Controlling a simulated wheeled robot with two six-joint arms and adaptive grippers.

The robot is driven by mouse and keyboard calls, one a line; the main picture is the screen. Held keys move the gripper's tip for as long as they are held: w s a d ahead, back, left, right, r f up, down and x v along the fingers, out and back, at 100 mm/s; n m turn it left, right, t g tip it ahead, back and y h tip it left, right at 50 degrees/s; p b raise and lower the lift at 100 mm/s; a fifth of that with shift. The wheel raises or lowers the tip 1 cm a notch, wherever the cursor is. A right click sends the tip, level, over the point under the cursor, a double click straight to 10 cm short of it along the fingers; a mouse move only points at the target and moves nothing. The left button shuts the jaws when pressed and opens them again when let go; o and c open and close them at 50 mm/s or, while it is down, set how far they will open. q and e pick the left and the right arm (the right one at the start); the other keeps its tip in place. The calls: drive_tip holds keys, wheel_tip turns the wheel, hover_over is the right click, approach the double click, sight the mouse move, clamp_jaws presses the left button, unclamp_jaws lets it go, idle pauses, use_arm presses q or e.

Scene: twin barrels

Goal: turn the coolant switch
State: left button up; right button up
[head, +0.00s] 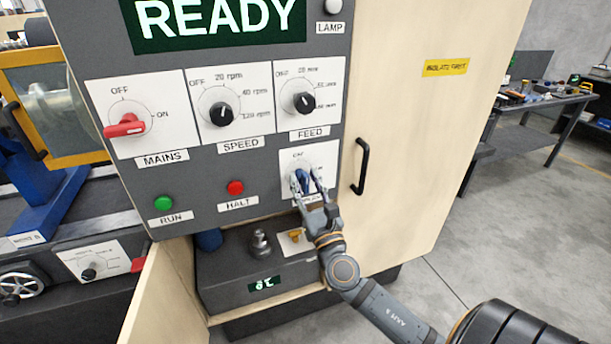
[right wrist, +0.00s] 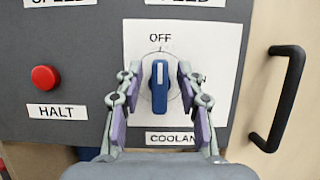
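The coolant switch is a blue knob on a white plate at the lower right of the grey panel. In the right wrist view the knob (right wrist: 159,88) stands upright, with its white mark toward OFF. In the head view the knob (head: 303,177) is partly hidden by my right gripper (head: 306,187). In the right wrist view my right gripper (right wrist: 160,80) is open, with one finger on each side of the knob and a visible gap on both sides. The plate's ON text is mostly hidden behind the right finger. My left gripper is not in view.
A black door handle (head: 361,166) stands out just right of the coolant plate. The red HALT button (head: 235,187) and green RUN button (head: 163,203) are to the left. The SPEED (head: 216,110) and FEED (head: 302,100) knobs are above. A box with a metal knob (head: 261,243) is below.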

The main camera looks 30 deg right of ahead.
drive_tip(key=shift+w, duration=0.2)
drive_tip(key=shift+c, duration=0.4)
clamp_jaws()
